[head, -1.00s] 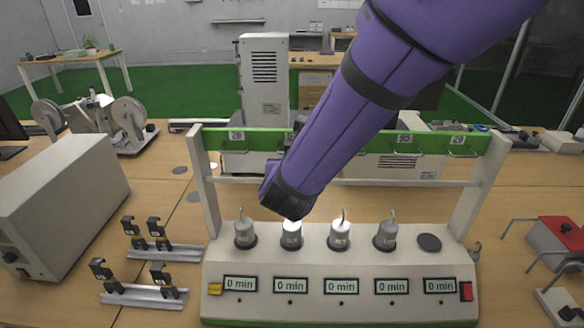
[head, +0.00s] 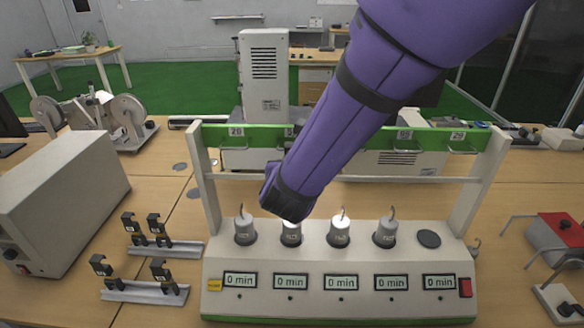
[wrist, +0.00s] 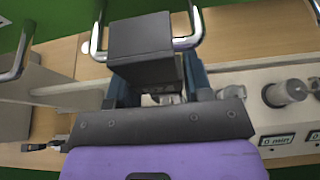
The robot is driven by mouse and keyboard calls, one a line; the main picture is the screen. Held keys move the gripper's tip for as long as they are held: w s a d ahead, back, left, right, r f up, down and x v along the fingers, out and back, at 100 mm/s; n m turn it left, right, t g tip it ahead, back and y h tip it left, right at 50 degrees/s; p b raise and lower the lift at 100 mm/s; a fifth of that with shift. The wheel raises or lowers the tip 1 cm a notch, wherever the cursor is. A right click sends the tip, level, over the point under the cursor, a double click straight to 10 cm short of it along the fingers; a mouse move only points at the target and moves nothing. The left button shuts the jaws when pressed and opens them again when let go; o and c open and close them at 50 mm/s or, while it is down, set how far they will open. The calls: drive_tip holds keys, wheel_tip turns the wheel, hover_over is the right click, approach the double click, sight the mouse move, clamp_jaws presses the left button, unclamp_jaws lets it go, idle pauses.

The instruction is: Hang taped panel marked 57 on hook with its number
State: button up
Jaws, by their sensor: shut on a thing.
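My gripper (wrist: 157,82) is shut on a dark grey block-like piece (wrist: 140,38), seen from above in the wrist view; I take it to be the panel. Its number and tape do not show. Silver hooks (wrist: 97,40) stand on both sides of it; whether it touches one is unclear. In the head view my purple arm hides the gripper and panel. The rack's green top bar (head: 335,130) carries number tags with hooks below. One tag (head: 288,131), partly hidden by my arm, seems to start with 5. Tags 95 (head: 405,135) and 29 (head: 458,138) are to the right.
Several grey weights with hooks (head: 340,234) stand on the tester base (head: 340,304) below the rack, beside its displays. Clamp rails (head: 145,293) and a beige box (head: 62,200) lie left. A red-topped device (head: 558,240) stands right.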

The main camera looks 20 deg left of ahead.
drive_tip(key=shift+f, duration=0.2)
drive_tip(key=o, duration=1.1)
drive_tip(key=shift+c, duration=0.2)
drive_tip(key=v, duration=1)
drive_tip(key=w+d+r+m+g+h, duration=0.1)
drive_tip(key=d+r+m+g+h, duration=0.2)
drive_tip(key=d+m, duration=0.5)
drive_tip(key=w+d+r+m+h, duration=0.1)
drive_tip(key=d+r+m+h, duration=0.3)
drive_tip(key=d, duration=0.9)
drive_tip(key=w+d+r+m+g+h, duration=0.15)
drive_tip(key=d+r+m, duration=0.25)
drive_tip(key=d+m, duration=0.45)
drive_tip(key=s+d+r+m+g+y, duration=0.3)
drive_tip(key=s+d+m+y, duration=0.2)
drive_tip(key=s+d+m, duration=0.8)
drive_tip(key=s+m, duration=0.3)
drive_tip(key=m, duration=0.2)
drive_tip(key=shift+s+d+r, duration=0.25)
drive_tip(key=shift+d+r, duration=0.1)
drive_tip(key=shift+d, duration=0.05)
